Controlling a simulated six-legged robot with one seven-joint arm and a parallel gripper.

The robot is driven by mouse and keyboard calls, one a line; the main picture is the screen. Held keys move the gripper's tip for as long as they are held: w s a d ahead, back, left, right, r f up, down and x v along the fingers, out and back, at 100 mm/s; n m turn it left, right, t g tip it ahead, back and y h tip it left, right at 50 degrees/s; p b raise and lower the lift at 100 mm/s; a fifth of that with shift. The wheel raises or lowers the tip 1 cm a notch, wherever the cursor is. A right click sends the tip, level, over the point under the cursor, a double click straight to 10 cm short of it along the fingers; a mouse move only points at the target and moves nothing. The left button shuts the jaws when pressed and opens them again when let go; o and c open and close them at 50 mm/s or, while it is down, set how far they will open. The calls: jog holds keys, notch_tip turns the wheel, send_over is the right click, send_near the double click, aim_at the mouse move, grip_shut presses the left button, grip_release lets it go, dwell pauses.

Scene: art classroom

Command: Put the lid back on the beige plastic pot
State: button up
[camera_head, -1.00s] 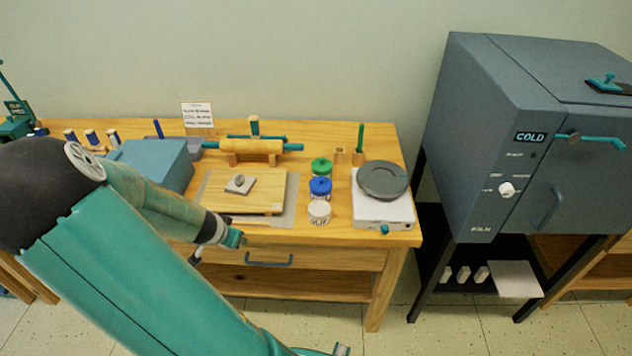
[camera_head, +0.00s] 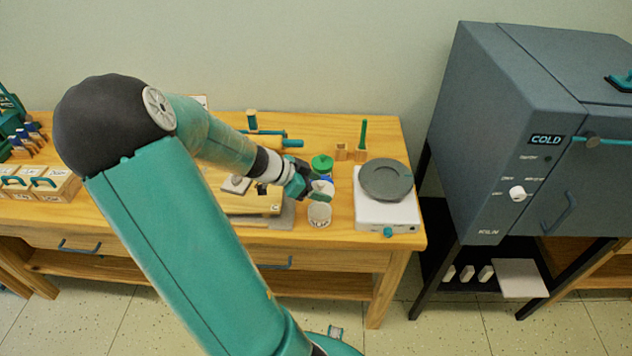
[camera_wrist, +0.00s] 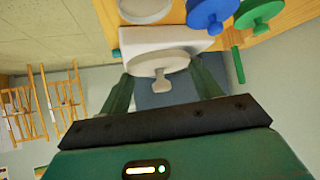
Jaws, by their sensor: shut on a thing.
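The beige plastic pot (camera_head: 319,214) stands at the front of a row of pots on the table, and its top looks open. My gripper (camera_head: 303,186) is above and just left of it, over the row. A pale round lid (camera_head: 323,189) is tilted at my fingertips, apart from the pot. In the wrist view my gripper (camera_wrist: 157,88) is shut on the knob of this lid (camera_wrist: 158,63). The pot's pale open rim (camera_wrist: 145,8) shows at the top edge there.
The green-lidded pot (camera_head: 322,164) and the mostly hidden blue-lidded pot (camera_wrist: 208,16) stand close behind. A white device with a grey disc (camera_head: 386,180) is to the right. A wooden board (camera_head: 250,203) lies left. The dark kiln (camera_head: 500,130) stands beyond the table's right end.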

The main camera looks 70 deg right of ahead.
jog(key=shift+f, duration=0.3)
jog(key=shift+a+f, duration=0.15)
jog(key=shift+f, duration=2.75)
jog(key=shift+f, duration=0.1)
jog(key=o, duration=1.3)
jog(key=shift+c, duration=0.2)
jog(key=shift+r, duration=3.5)
